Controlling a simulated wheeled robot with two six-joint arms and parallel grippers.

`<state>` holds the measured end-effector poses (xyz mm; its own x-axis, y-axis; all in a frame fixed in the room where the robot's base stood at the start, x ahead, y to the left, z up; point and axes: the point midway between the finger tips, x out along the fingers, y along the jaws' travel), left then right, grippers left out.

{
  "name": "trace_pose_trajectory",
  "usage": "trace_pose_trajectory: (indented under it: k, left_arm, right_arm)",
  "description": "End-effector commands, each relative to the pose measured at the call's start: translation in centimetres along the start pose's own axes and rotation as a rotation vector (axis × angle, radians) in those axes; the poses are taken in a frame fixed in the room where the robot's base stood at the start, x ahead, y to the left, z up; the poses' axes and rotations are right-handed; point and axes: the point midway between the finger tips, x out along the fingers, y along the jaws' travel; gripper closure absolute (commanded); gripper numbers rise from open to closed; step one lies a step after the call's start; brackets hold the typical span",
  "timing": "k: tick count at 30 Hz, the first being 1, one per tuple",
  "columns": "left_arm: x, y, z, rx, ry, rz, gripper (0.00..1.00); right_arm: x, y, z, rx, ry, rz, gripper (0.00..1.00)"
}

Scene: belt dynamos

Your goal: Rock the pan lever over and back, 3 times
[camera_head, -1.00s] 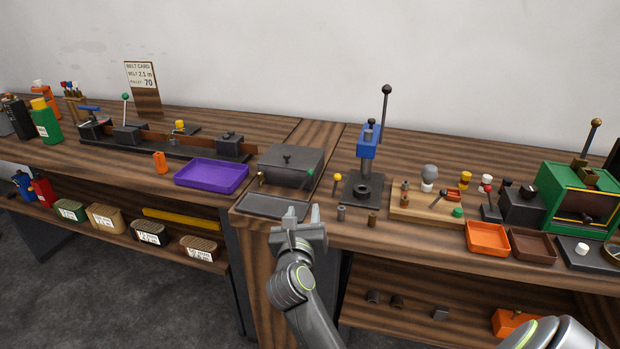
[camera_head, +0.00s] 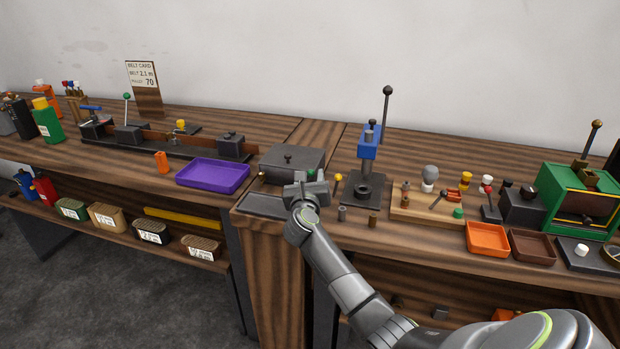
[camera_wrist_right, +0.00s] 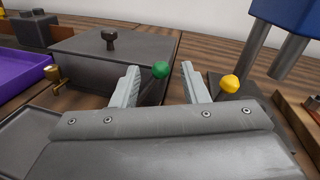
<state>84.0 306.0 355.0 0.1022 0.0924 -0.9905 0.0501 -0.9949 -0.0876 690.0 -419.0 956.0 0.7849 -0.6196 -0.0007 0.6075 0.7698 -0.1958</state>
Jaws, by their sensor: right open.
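A short lever with a green knob (camera_wrist_right: 161,70) stands at the right side of a dark lidded box (camera_head: 290,160); I take it for the pan lever. My right gripper (camera_head: 307,180) is at the box's front right corner and hides this lever in the head view. In the right wrist view, the open fingers (camera_wrist_right: 161,84) stand apart on either side of the green knob, with gaps to it. The lever's foot is hidden. A yellow knob (camera_wrist_right: 230,83) is just outside the right finger. My left gripper is not in view.
A flat dark tray (camera_head: 262,206) lies before the box. A blue press (camera_head: 367,145) with a tall black-knobbed handle stands close on the right. Two small cylinders (camera_head: 342,214) stand near the bench edge. A purple tray (camera_head: 212,175) is left of the box.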

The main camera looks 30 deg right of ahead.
Motion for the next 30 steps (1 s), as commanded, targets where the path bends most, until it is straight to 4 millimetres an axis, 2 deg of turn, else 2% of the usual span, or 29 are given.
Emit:
trace_pose_trajectory:
  k: [10, 19, 30]
  left_arm:
    - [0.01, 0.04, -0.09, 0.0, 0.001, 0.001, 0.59]
    - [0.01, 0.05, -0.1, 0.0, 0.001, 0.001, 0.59]
    - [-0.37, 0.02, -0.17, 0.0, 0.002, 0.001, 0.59]
  right_arm:
    - [0.31, 0.01, 0.05, 0.001, -0.001, 0.001, 0.59]
    - [0.28, 0.01, 0.03, 0.001, 0.0, 0.0, 0.99]
    - [0.29, 0.04, 0.11, -0.013, 0.004, 0.0, 1.0]
